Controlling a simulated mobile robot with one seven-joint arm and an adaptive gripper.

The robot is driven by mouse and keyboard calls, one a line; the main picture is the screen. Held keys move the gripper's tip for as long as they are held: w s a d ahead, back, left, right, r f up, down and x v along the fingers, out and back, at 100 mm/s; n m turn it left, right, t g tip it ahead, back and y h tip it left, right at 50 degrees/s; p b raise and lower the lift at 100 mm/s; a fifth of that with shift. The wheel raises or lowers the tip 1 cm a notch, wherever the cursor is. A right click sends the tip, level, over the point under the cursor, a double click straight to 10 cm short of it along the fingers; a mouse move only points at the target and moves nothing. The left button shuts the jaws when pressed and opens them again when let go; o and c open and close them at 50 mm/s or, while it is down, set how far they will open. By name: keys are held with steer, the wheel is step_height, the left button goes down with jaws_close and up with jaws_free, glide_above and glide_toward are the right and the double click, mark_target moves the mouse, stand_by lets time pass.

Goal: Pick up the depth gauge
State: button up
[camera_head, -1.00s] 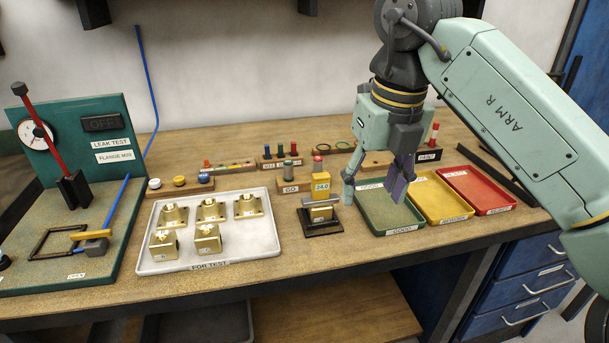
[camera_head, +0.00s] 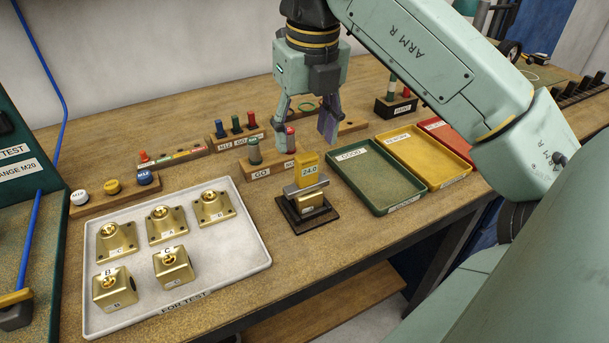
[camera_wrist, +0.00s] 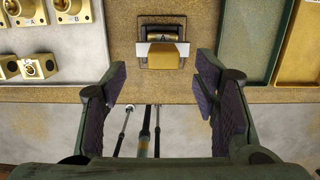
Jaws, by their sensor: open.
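The depth gauge (camera_head: 308,172) has a yellow head reading 24.0 and a silver crossbar. It stands upright on a small dark base (camera_head: 306,216), over a brass piece. In the wrist view the gauge (camera_wrist: 163,55) is seen from above, beyond the fingertips and roughly centred between them. My gripper (camera_head: 305,135) is open and empty, pointing down above the bench and apart from the gauge. Its two purple-padded fingers also show in the wrist view (camera_wrist: 162,88).
A white tray (camera_head: 245,257) with several brass parts lies left of the gauge. Green (camera_head: 366,192), yellow (camera_head: 426,170) and red trays lie to the right. Wooden blocks with GO plugs (camera_head: 268,170) stand close behind the gauge. Bare bench lies in front of it.

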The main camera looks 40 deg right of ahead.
mark_target(307, 156)
steer(key=f+b, duration=0.1)
steer(key=f, duration=0.1)
steer(key=f+b, duration=0.1)
steer(key=f, duration=0.1)
steer(key=f+b, duration=0.1)
steer(key=f, duration=0.1)
steer(key=shift+w+d+f, duration=0.15)
steer(key=shift+d+f, duration=0.1)
steer(key=shift+f, duration=0.05)
steer(key=shift+r, duration=0.1)
steer(key=shift+c, duration=0.6)
jaws_close()
